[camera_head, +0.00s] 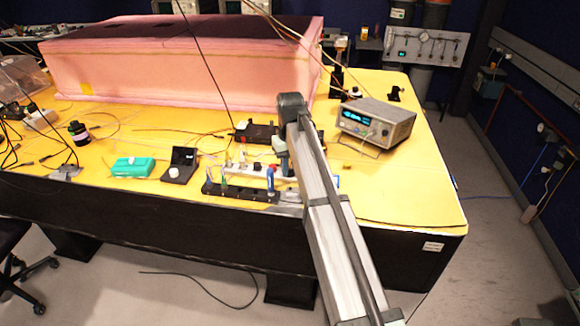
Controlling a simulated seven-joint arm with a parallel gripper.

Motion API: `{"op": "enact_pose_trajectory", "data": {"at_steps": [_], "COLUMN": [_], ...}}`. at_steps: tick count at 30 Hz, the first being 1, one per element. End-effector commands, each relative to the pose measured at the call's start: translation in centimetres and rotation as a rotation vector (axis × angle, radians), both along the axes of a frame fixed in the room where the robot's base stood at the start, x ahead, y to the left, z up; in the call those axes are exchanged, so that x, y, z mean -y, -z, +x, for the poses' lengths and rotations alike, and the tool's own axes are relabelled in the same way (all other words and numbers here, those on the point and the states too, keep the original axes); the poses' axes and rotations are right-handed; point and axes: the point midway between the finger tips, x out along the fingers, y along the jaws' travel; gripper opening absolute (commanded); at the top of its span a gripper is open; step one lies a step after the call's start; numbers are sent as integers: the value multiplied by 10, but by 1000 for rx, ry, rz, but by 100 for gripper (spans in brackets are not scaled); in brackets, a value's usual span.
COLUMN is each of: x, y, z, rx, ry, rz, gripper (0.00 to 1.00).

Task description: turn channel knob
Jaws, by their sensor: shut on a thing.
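My arm reaches in from the lower right, and its far end hangs over the front middle of the yellow table (438,190). My gripper (287,168) shows only in part at the left side of the arm, low over the small devices there. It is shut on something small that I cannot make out. I cannot pick out the channel knob for certain. A grey instrument (376,122) with a lit blue display and front controls stands right of the arm. A small black box with a round white knob (174,173) stands to the left, apart from my gripper.
A blue-handled tool (270,178) stands in a black rack (235,192) close to my gripper. A green box (133,167) lies further left. A large pink foam block (180,75) fills the back. Cables cross the table. The front right of the table is clear.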

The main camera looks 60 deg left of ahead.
Motion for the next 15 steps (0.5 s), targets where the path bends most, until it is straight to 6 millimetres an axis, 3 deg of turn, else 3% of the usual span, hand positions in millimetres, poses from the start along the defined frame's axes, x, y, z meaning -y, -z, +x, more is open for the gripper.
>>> {"op": "enact_pose_trajectory", "data": {"at_steps": [15], "x": [0], "y": [0], "z": [0], "rx": [0], "ry": [-130], "rz": [0], "gripper": [0]}}
